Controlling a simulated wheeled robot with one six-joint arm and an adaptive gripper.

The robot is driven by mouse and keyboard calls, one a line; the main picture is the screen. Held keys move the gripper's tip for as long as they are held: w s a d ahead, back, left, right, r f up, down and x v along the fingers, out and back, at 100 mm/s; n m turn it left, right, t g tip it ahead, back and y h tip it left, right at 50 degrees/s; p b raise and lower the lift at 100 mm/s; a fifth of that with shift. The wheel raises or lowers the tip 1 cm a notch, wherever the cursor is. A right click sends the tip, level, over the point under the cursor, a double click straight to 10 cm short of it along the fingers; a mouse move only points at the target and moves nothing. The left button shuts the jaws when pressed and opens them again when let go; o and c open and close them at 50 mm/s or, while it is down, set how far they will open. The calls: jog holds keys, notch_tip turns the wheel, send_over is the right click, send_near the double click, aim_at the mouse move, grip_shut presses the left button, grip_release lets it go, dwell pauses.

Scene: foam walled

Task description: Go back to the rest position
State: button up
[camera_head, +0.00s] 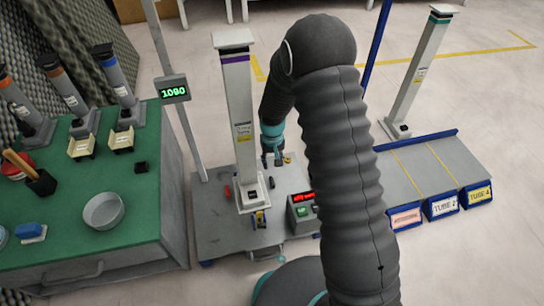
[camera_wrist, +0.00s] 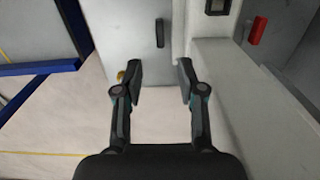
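My gripper (camera_head: 275,158) is low over the grey platform (camera_head: 215,222), just right of a tall white column with a purple top (camera_head: 237,120). In the wrist view my gripper (camera_wrist: 159,80) has its two dark fingers spread apart with a clear gap and nothing held between them. A pale surface with a small dark fitting (camera_wrist: 160,32) lies beyond the fingertips. My arm covers part of the platform's right side in the head view.
A display post (camera_head: 173,89) reading 1090 stands left of the purple-topped column. A green table (camera_head: 130,190) with a round dish (camera_head: 103,211) is at the left.

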jog(key=shift+s, duration=0.1)
jog(key=s+d+g, duration=0.1)
jog(key=s+g, duration=0.1)
jog(key=s, duration=0.3)
jog(key=s+d+r+t+p, duration=0.2)
jog(key=s+r, duration=0.5)
jog(key=r, duration=0.7)
jog(key=s+d+r+m+t+p, duration=0.1)
jog(key=s+d+r+t+p, duration=0.2)
jog(key=r, duration=1.1)
jog(key=s+d+r+m+t+p, duration=0.1)
jog(key=s+d+r, duration=0.5)
jog(key=s+r, duration=0.7)
notch_tip(320, 180, up, 2)
jog(key=shift+s+t+p, duration=0.25)
jog(key=shift+t+p, duration=0.5)
jog(key=shift+t, duration=0.05)
